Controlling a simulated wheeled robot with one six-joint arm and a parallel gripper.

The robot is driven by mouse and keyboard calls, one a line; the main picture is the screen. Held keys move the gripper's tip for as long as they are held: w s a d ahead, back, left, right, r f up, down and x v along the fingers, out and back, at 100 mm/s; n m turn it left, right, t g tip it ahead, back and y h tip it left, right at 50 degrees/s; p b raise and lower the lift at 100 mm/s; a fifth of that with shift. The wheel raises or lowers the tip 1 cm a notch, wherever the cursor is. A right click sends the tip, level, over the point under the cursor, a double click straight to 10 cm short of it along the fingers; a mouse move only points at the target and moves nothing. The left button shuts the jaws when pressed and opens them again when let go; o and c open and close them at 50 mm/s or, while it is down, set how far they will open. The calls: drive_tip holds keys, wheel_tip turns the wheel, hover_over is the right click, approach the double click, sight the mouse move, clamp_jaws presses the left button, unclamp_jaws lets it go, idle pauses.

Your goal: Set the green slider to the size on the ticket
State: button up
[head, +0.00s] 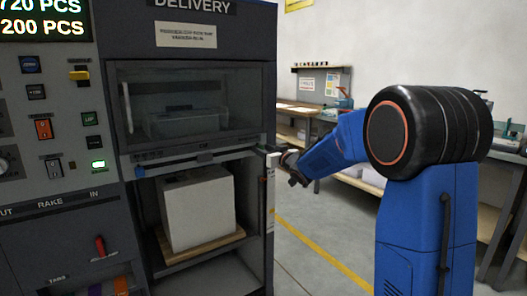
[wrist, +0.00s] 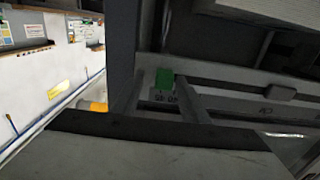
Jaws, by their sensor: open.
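The green slider (wrist: 164,78) shows in the wrist view as a small green block on a grey rail of the machine. In the head view my gripper (head: 294,172) is at the right post of the delivery unit, and the slider cannot be made out there. I cannot identify the ticket for certain in either view.
The delivery unit (head: 125,60) has a glazed upper bay and an open lower bay holding a pale stack (head: 200,210) on a wooden board. A control panel (head: 50,130) stands at left. A workbench (head: 310,108) is behind.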

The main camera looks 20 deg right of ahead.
drive_tip(key=v, duration=1.7)
drive_tip(key=shift+s, duration=0.2)
drive_tip(key=shift+d, duration=0.1)
drive_tip(key=s+d+f+m+g+h, duration=0.2)
drive_tip(key=s+f+g+h, duration=0.15)
drive_tip(key=s, duration=0.55)
drive_tip(key=s+d+f+m+g+h, duration=0.1)
drive_tip(key=s+f+m+g+h, duration=0.2)
drive_tip(key=s, duration=0.6)
drive_tip(key=s+a+f+g, duration=0.2)
drive_tip(key=s+f, duration=0.1)
drive_tip(key=s, duration=0.5)
drive_tip(key=s+a+f+n+g, duration=0.1)
drive_tip(key=s+f, duration=0.3)
drive_tip(key=s, duration=0.4)
drive_tip(key=s+a+f+g, duration=0.3)
drive_tip(key=s+a, duration=0.1)
drive_tip(key=s, duration=0.3)
drive_tip(key=shift+s+f+y, duration=0.35)
drive_tip(key=shift+s+y, duration=0.05)
drive_tip(key=shift+y, duration=0.05)
